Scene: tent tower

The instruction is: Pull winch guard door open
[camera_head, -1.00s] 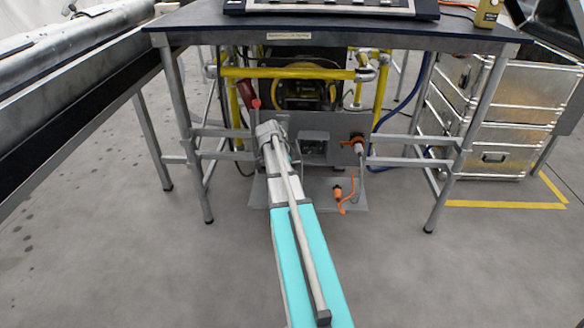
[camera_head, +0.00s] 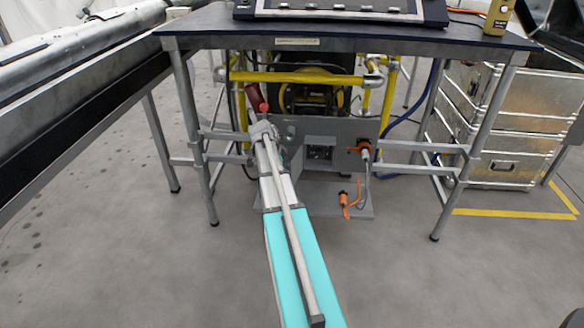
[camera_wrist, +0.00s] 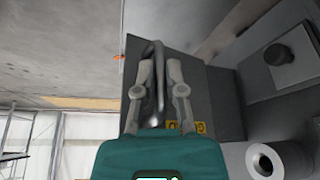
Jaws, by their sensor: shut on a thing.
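In the wrist view, a grey bar handle (camera_wrist: 159,85) stands off a dark grey panel (camera_wrist: 197,88), which looks like the winch guard door. My gripper (camera_wrist: 158,65) is shut on the handle, with one finger on each side of it. In the head view, my gripper (camera_head: 262,131) is low under the table, at the left end of the grey front panel (camera_head: 345,131). My arm and gripper hide the handle and most of the door there. I cannot tell how far the door stands open.
The table (camera_head: 330,41) spans above my arm, on metal legs. A yellow tube frame (camera_head: 300,77) stands behind the panel. A red-tipped lever (camera_head: 264,107) is close to my gripper. An orange connector (camera_head: 364,147) is at right.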

